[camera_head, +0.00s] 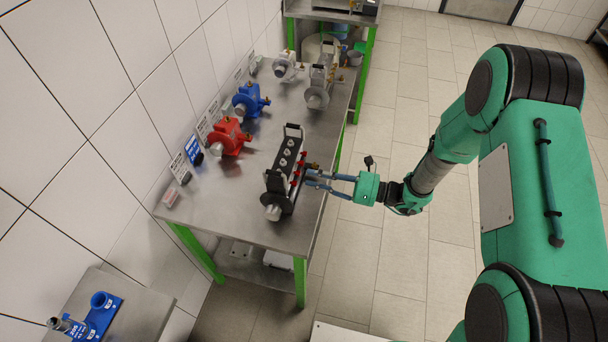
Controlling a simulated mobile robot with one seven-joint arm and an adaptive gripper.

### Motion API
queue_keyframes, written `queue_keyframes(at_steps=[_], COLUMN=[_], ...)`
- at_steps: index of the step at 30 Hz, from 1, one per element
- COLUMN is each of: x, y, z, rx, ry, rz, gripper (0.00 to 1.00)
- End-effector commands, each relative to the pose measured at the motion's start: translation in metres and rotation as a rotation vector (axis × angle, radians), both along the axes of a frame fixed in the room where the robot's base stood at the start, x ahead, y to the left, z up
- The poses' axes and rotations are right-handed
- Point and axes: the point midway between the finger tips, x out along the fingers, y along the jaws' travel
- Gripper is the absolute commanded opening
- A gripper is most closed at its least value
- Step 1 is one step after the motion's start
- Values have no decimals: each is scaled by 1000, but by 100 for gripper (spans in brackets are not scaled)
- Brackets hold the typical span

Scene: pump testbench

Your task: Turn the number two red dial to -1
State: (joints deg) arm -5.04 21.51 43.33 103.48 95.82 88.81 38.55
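A black pump unit (283,178) with a silver round end stands on the steel bench. A row of small red dials (301,164) runs along its right side. They are too small to read any numbers or settings, and I cannot tell which is number two. My gripper (310,178) reaches in from the right, with its blue fingers pointing left at the row of dials. The fingers show a gap between them. The tips are close beside the red dials; I cannot tell whether they touch or straddle one.
The steel bench (225,215) has green legs. A red pump (230,137), a blue pump (250,100) and silver units (318,92) stand farther back, with small signs along the wall. A lower table (150,310) holds blue parts. Open tiled floor lies right of the bench.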

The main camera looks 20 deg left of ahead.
Motion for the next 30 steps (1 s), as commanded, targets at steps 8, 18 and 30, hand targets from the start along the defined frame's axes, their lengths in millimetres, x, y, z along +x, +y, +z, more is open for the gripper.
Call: queue_keyframes(at_steps=[8,18,30], x=[0,1,1], y=[31,40,40], z=[-1,0,0], rx=[0,0,0], ry=[-1,0,0], rz=[1,-1,-1], gripper=[22,22,0])
